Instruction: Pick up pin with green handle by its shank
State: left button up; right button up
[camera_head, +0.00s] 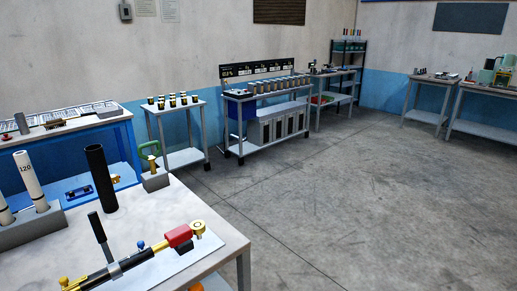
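The pin with the green handle (149,147) stands at the back right corner of the near table. Its handle is a green loop on top. A short yellowish part of the pin, perhaps its shank, shows just below the loop, and the lower end is hidden in a small grey block (156,182). The pin looks upright or nearly so. Neither my left nor my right gripper shows in the head view.
On the near table (205,199), a tall black tube (101,178) stands left of the pin. White cylinders (29,180) stand in a grey rack at the left. A black, red and gold tool (178,236) lies in front. Open floor (350,200) lies to the right.

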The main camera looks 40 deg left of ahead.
aim_at(151, 159)
jog(key=i+l+u, duration=0.1)
jog(key=i, duration=0.6)
jog(key=i+l+u, duration=0.1)
jog(key=i, duration=0.6)
jog(key=i+u, duration=0.2)
jog(key=u, duration=0.3)
jog(key=i+u, duration=0.25)
jog(key=u, duration=0.25)
jog(key=i+l+u, duration=0.2)
jog(key=u, duration=0.3)
jog(key=i+l+u, duration=0.15)
jog(key=u, duration=0.35)
jog(key=l, duration=0.1)
